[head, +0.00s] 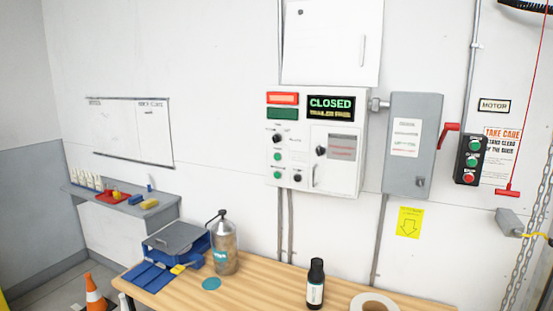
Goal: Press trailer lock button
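A white control panel (316,142) hangs on the wall in the middle of the head view. Its display (331,108) reads "CLOSED" in green, with a smaller yellow line that looks like "TRAILER FREE". Left of the display are a red lamp (282,98) and a dark green lamp (283,113). Below them are a black knob (277,138), an upper green button (277,156) and a lower green button (277,175). Their labels are too small to read, so I cannot tell which is the trailer lock button. My gripper is not in view.
A wooden bench (255,293) stands below the panel, bearing a pump can (223,251), a black bottle (316,284) and a tape roll (375,302). Right are a grey switch box (412,145) and a black button station (470,158). The space before the panel looks clear.

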